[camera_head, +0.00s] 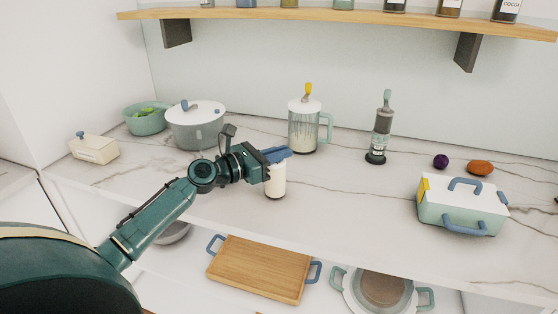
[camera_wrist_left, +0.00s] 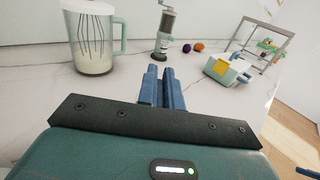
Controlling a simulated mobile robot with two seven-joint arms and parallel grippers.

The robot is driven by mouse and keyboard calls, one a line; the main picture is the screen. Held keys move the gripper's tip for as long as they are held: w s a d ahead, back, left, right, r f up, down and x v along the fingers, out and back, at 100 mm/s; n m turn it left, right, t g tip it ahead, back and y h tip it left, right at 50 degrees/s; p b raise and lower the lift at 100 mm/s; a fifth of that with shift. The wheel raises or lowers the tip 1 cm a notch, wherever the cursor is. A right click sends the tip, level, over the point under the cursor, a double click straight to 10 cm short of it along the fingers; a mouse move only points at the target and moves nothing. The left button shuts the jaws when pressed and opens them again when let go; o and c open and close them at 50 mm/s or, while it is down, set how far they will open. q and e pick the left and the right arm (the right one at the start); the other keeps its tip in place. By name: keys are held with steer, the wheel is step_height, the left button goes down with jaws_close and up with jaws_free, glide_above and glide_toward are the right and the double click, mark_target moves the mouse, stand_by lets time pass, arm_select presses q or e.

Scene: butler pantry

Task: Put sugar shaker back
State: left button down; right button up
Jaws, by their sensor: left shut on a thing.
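The sugar shaker, a small pale cylinder (camera_head: 276,182), is upright at the middle of the marble counter (camera_head: 345,205) in the head view. My left gripper (camera_head: 277,154) is at its top, with the blue fingers shut on it and hiding the top. I cannot tell whether its base touches the counter. In the wrist view the blue fingers (camera_wrist_left: 162,88) are nearly together and the shaker is hidden.
A glass mixer jug (camera_head: 303,128) and a grey grinder (camera_head: 380,135) stand behind. A grey pot (camera_head: 196,128), green bowl (camera_head: 146,120) and butter dish (camera_head: 94,149) are left. A green-white box (camera_head: 462,204) is right. A wooden shelf (camera_head: 330,16) with jars runs above.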

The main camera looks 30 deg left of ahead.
arm_select(q)
steer(key=shift+f, duration=0.35)
steer(key=shift+f, duration=0.1)
steer(key=c, duration=1.6)
jaws_free()
steer(key=shift+o, duration=0.2)
